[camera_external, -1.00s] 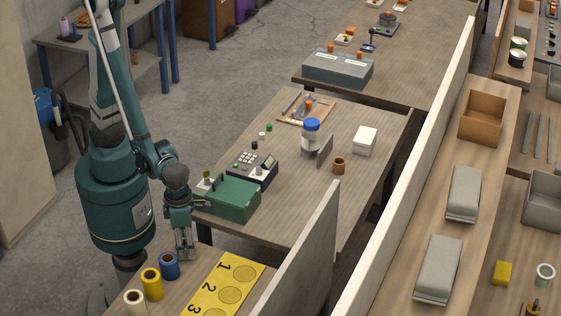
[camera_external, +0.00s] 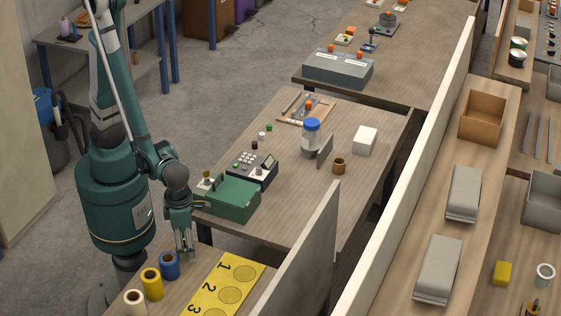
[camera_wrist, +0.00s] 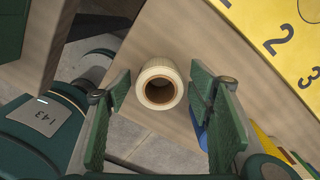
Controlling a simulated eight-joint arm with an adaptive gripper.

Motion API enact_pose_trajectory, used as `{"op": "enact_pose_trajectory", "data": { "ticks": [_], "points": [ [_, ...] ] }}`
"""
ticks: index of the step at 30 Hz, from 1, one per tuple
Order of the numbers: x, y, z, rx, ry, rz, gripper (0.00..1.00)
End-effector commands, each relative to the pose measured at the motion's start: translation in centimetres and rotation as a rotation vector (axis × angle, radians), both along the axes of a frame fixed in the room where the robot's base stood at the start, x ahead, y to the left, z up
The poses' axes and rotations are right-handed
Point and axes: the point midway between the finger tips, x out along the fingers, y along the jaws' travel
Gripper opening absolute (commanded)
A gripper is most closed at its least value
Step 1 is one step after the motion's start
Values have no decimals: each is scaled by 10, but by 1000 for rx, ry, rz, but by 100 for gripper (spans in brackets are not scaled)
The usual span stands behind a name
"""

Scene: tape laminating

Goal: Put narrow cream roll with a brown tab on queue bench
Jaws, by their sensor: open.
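A cream roll (camera_wrist: 159,85) with a brown core shows end-on in the wrist view, between the two fingers of my gripper (camera_wrist: 159,92). The fingers are open, with gaps on both sides of the roll. I cannot make out a brown tab. In the external view my gripper (camera_external: 186,254) hangs over the near bench (camera_external: 205,256), beside a blue roll (camera_external: 169,265); the roll below it is hidden there. A yellow mat (camera_external: 214,285) with numbered circles lies on this bench to the right, its visible circles empty. Which surface is the queue bench is not labelled.
A yellow roll (camera_external: 152,283) and another cream roll (camera_external: 135,302) stand in line with the blue one. A green box (camera_external: 232,200) stands on the bench behind my gripper. A grey partition (camera_external: 305,255) stands right of the mat.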

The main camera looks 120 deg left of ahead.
Motion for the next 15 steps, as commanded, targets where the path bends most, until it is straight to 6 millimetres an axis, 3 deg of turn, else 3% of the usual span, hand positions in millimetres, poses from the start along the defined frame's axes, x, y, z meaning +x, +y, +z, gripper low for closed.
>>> {"op": "enact_pose_trajectory", "data": {
  "ticks": [8,15],
  "points": [
    [0,0,9,0,0,0,52],
    [0,0,29,0,0,0,52]
  ]
}}
